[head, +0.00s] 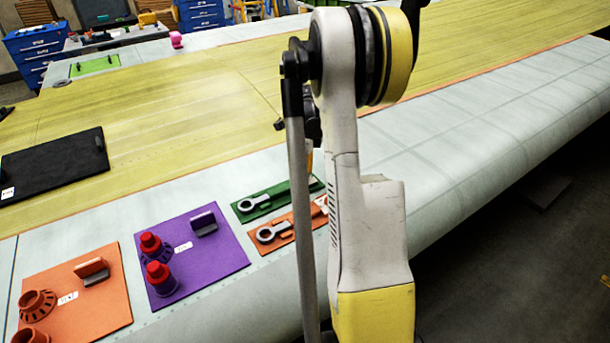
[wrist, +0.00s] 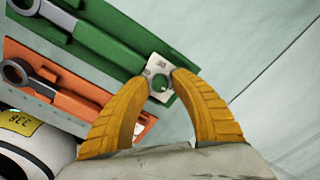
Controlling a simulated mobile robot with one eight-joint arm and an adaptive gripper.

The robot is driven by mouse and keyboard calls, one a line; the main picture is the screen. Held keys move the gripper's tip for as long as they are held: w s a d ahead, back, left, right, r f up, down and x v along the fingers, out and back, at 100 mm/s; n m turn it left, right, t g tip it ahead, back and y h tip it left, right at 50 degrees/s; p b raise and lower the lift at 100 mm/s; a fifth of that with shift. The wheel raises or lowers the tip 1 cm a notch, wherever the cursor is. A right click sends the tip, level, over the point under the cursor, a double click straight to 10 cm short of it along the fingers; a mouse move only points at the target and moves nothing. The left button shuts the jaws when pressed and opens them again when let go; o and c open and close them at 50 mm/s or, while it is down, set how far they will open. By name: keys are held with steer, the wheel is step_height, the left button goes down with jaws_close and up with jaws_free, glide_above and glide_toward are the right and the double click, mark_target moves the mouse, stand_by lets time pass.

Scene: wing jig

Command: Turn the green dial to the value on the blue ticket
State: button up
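The panel also shows in the head view (head: 297,186), partly behind my arm. The marks are too small to read. I cannot make out a blue ticket in either view.
An orange panel (wrist: 65,97) with a similar lever lies beside the green one. In the head view, a purple panel (head: 215,255) with two red knobs and a larger orange panel (head: 105,315) lie left on the wing. A black mat (head: 50,168) lies farther left.

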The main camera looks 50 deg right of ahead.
jaws_close()
